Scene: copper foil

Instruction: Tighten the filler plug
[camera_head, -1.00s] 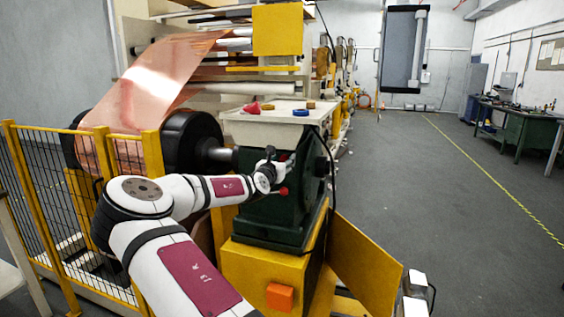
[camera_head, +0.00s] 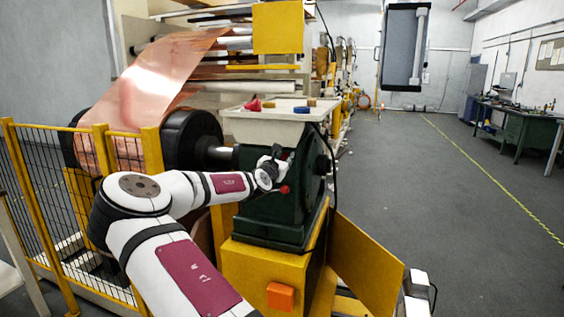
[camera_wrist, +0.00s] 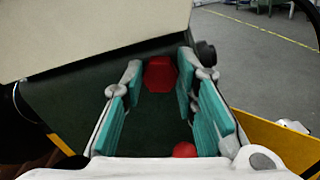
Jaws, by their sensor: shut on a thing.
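A red filler plug (camera_wrist: 160,75) sits on the dark green gearbox housing (camera_wrist: 60,100), just below its pale top, in the wrist view. My gripper (camera_wrist: 160,72) is shut on this plug, with one teal-padded finger on each side of it. In the head view my gripper (camera_head: 280,158) is against the front of the green housing (camera_head: 265,217), and it hides the held plug. A second red plug (camera_head: 285,189) shows lower on the housing; it also shows in the wrist view (camera_wrist: 184,150), between the finger bases.
A pale tray (camera_head: 262,131) on top of the housing holds small red, blue and yellow-brown items. A yellow fence (camera_head: 105,215) and the copper foil roll are at left. A yellow panel (camera_head: 365,262) stands out at right. The floor farther right is open.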

